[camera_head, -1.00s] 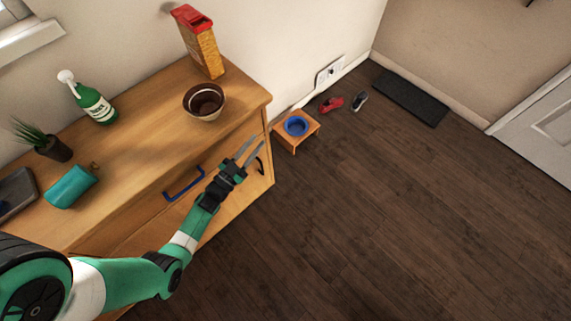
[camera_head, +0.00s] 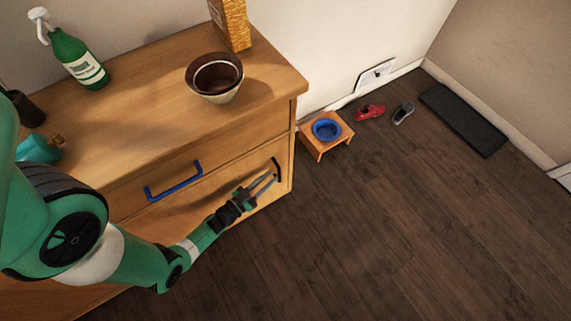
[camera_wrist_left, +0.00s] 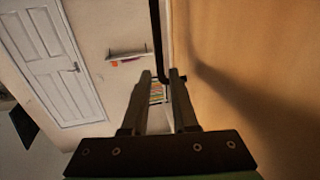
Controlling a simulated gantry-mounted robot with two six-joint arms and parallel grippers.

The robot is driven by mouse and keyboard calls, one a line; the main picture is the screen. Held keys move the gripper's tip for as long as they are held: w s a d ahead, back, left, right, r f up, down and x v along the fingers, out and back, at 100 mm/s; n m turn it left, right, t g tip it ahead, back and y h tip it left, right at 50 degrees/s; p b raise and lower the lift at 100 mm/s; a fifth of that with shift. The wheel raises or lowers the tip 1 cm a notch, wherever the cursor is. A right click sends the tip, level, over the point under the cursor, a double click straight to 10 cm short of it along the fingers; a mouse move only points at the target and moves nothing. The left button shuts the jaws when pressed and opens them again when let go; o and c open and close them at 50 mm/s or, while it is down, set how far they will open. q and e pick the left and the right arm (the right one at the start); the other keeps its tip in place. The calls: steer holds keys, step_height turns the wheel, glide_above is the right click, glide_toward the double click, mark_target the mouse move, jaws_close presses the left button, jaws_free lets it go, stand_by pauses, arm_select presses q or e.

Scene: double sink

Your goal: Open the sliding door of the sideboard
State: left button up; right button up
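The wooden sideboard (camera_head: 150,90) stands on the left in the head view. In the wrist view the left gripper's fingers (camera_wrist_left: 160,75) are apart, with the wooden panel close on the right. I cannot tell whether they touch the handle. My right gripper is not in view.
A blue handle (camera_head: 173,182) sits on the front above my left forearm. A bowl (camera_head: 214,77), a green spray bottle (camera_head: 80,60) and a box (camera_head: 231,22) stand on top. A small stand with a blue bowl (camera_head: 326,129) is right of the sideboard.

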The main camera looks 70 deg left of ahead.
arm_select(q)
steer(key=b+x, duration=0.2)
steer(key=x, duration=0.6)
steer(key=shift+w, duration=0.15)
steer(key=shift+a, duration=0.15)
jaws_close()
stand_by(0.8)
